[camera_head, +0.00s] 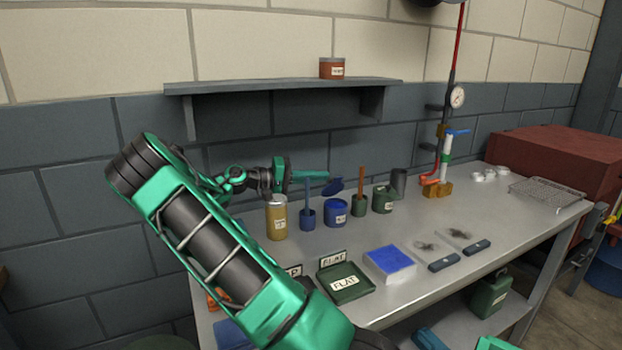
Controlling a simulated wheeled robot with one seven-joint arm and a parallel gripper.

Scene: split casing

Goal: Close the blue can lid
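The blue can (335,217) stands on the grey bench, with a pale label on its front. Its dark blue lid (334,187) is tilted up above the can's rim, so the can is open. Whether the lid is hinged to the can is too small to tell. My gripper (327,175) reaches in from the left, its green fingers level and pointing right. Their tips are close to the upper edge of the lid; I cannot tell whether they touch it. The fingers show side-on, so their opening is hidden.
A yellow jar (277,218) and a small blue pot with a handle (308,217) stand left of the can. A green pot with an orange handle (359,206) and a green can (382,200) stand right. A wall shelf (280,86) is above.

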